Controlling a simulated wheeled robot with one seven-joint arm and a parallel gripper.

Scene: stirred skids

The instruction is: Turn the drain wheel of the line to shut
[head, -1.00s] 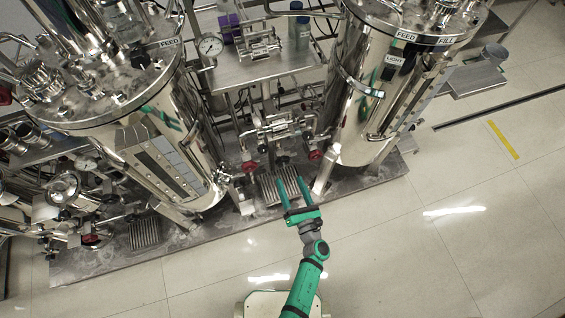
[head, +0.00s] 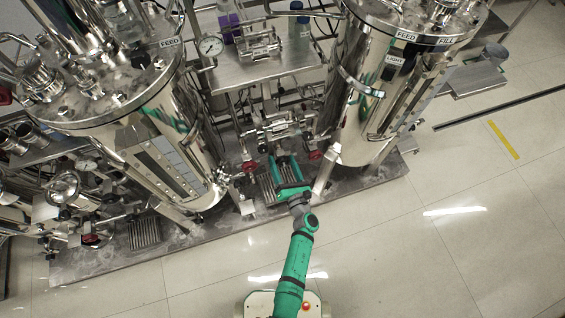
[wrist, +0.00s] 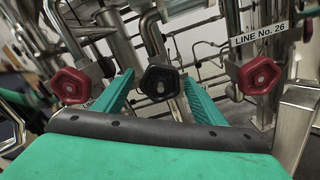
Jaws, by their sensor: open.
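In the wrist view a black lobed wheel (wrist: 160,86) faces me on a steel pipe, in line with the gap between my fingers. A red wheel (wrist: 70,85) is to its left and another red wheel (wrist: 259,76) to its right, below the label "LINE No. 26" (wrist: 259,34). No readable label marks any wheel as the drain. The red wheels also show in the head view, left (head: 249,167) and right (head: 315,154). My gripper (head: 285,158) is open and empty between them. Whether its fingers touch the black wheel I cannot tell.
A steel vessel stands left (head: 165,140) and another right (head: 370,100) of the pipework. A steel shelf (head: 265,70) with bottles is above it. A metal base plate (head: 225,220) lies below. The floor (head: 440,250) at front right is clear.

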